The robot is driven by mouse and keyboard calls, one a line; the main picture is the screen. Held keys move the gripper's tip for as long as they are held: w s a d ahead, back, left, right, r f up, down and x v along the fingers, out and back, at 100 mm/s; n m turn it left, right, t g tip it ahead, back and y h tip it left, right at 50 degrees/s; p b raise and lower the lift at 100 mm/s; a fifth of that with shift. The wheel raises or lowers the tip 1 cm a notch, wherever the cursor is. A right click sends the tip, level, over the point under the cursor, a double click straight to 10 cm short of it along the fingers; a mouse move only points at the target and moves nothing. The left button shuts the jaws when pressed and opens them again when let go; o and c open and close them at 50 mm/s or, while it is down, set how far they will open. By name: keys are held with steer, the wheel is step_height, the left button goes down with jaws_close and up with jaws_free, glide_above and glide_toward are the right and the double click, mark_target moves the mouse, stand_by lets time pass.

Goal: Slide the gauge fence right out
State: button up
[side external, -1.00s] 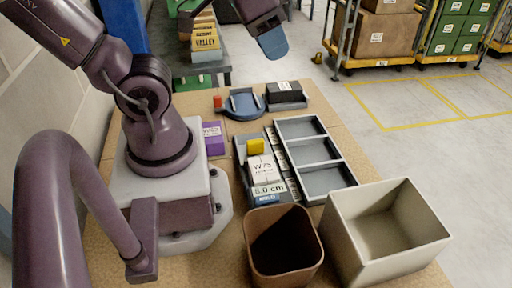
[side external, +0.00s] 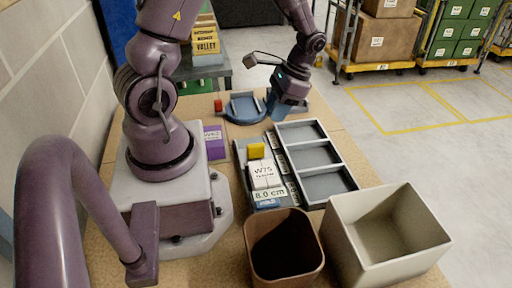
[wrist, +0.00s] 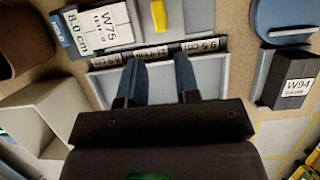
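The gauge (side external: 240,169) is a grey bed holding a white block marked W75 (side external: 265,176), with an "8.0 cm" readout (side external: 270,194) and a blue HOLD label at its near end. A yellow tab (side external: 256,151), which looks like the fence's grip, stands behind the W75 block; it also shows at the top of the wrist view (wrist: 158,15). My gripper (side external: 283,116) is above the table behind the gauge, pointing down, apart from the tab. In the wrist view its two fingers (wrist: 159,75) are spread with nothing between them, over the grey tray.
A three-compartment grey tray (side external: 314,155), empty, lies right of the gauge. A black block marked W94 (wrist: 295,80) and a blue round fixture (side external: 243,108) are at the back. A brown bin (side external: 284,252) and beige bin (side external: 385,236) stand in front.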

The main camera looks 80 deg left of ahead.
mark_target(258, 144)
steer(key=x, duration=1.2)
steer(key=shift+s+f, duration=0.2)
steer(key=shift+f, duration=0.05)
jaws_close()
